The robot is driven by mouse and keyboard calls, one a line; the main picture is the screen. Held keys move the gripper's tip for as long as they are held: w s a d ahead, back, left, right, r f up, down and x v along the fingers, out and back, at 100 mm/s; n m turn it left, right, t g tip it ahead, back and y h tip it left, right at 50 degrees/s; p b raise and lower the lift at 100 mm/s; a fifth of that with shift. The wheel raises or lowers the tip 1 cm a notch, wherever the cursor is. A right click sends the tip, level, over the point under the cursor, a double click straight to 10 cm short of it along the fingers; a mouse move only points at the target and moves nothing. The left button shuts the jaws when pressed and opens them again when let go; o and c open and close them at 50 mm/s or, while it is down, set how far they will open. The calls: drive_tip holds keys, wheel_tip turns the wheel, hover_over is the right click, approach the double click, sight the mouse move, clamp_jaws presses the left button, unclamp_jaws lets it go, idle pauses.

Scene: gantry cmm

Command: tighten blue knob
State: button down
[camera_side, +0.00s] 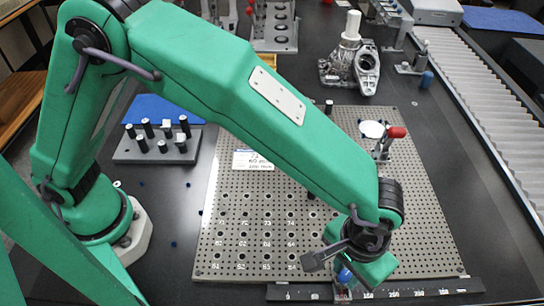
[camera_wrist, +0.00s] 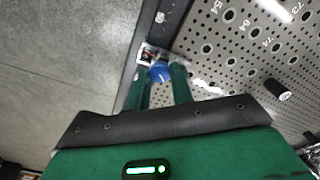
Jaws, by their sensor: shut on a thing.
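The blue knob (camera_wrist: 160,71) sits between the two green fingers of my gripper (camera_wrist: 162,77) in the wrist view. It is on a small clear and metal fitting at the edge of the perforated plate (camera_wrist: 222,60). In the side view the blue knob (camera_side: 344,275) shows only in part, low at the plate's front edge beside the ruler strip. My gripper (camera_side: 347,283) points down over it, and its body hides much of the contact. The jaws are shut on the knob.
A clamp with a red tip (camera_side: 397,132) and a white disc (camera_side: 372,129) stand on the plate's far right. A dark peg (camera_wrist: 277,89) stands near my gripper. A ruler strip (camera_side: 420,290) runs along the front. A rack of pegs (camera_side: 157,150) lies left.

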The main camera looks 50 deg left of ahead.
sight(346, 275)
drive_tip(key=c, duration=1.2)
unclamp_jaws()
drive_tip(key=shift+r, duration=0.15)
drive_tip(key=shift+r, duration=3.8)
